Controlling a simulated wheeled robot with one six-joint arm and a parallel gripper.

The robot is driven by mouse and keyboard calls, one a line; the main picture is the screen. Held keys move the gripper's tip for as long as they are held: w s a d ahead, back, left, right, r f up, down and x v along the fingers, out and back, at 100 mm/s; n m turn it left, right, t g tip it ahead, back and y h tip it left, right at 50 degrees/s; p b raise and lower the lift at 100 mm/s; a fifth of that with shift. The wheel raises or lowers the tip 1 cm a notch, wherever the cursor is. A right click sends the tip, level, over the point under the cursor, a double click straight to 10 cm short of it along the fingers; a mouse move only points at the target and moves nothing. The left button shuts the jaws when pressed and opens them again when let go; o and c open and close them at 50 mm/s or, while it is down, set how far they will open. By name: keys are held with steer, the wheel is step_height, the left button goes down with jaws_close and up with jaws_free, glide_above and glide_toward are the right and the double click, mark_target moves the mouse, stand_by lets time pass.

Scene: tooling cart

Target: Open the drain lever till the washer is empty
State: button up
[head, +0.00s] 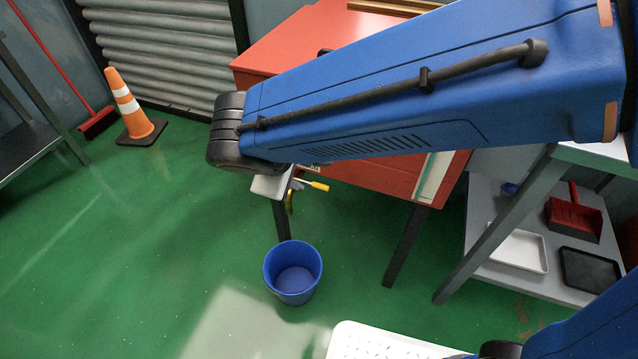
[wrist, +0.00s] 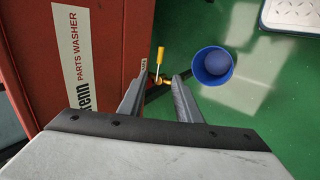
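The red parts washer (head: 385,180) stands on dark legs, partly hidden behind my blue arm. Its labelled side (wrist: 110,50) fills the left of the wrist view. The drain lever has a yellow handle (head: 320,186), which also shows in the wrist view (wrist: 160,55) pointing up the picture from a brass-coloured valve (wrist: 154,92). My gripper (wrist: 160,77) is open, its two fingers apart on either side of the lever's lower part; contact is not visible. A blue bucket (head: 307,290) stands on the floor below; whether the paler round area inside is liquid is unclear.
A grey bench (head: 545,275) with trays and a red dustpan (head: 574,215) stands at the right. A white tray (head: 375,343) is at the bottom. An orange cone (head: 127,105) and red broom (head: 98,122) are at the far left. Green floor is clear around the bucket.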

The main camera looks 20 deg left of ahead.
mark_target(318, 185)
steer(key=x, duration=1.5)
steer(key=shift+f, duration=0.15)
steer(key=shift+c, duration=0.3)
jaws_close()
